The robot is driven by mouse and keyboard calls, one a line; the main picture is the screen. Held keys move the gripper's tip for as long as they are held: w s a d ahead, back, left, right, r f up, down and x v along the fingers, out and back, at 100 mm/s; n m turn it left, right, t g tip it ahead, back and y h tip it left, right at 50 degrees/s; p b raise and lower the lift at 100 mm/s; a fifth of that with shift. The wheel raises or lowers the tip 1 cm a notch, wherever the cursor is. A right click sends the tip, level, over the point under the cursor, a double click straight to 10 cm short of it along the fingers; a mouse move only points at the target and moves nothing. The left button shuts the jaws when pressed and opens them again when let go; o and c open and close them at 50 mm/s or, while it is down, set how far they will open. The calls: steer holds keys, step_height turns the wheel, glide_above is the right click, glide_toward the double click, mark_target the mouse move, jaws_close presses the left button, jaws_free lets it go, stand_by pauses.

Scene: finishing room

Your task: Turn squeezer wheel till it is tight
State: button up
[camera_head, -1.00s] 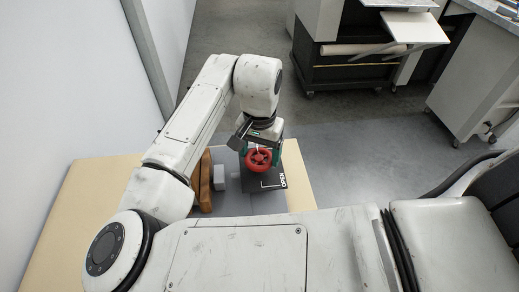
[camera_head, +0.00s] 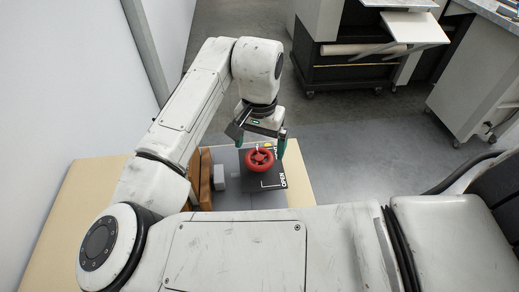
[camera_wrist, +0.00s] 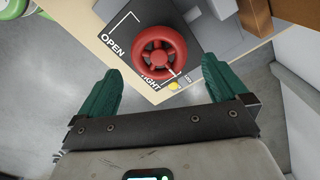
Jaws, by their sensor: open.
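The squeezer wheel (camera_head: 260,160) is a red spoked handwheel on a dark plate (camera_head: 273,181) marked "OPEN". In the wrist view the red wheel (camera_wrist: 160,52) lies ahead of my fingers, and the plate (camera_wrist: 124,27) shows "OPEN" and a partly hidden word ending in "GHT". In the head view my gripper (camera_head: 262,142) is above and behind the wheel.
The wheel's grey base (camera_head: 233,201) is on a pale wooden table (camera_head: 85,205). A brown wooden piece (camera_head: 205,182) and a grey block (camera_head: 219,177) are left of the plate. A wall is at left; cabinets (camera_head: 475,85) stand far right across open floor.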

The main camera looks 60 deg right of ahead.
mark_target(260, 156)
step_height(260, 156, up, 8)
steer(key=shift+f, duration=0.15)
stand_by(0.3)
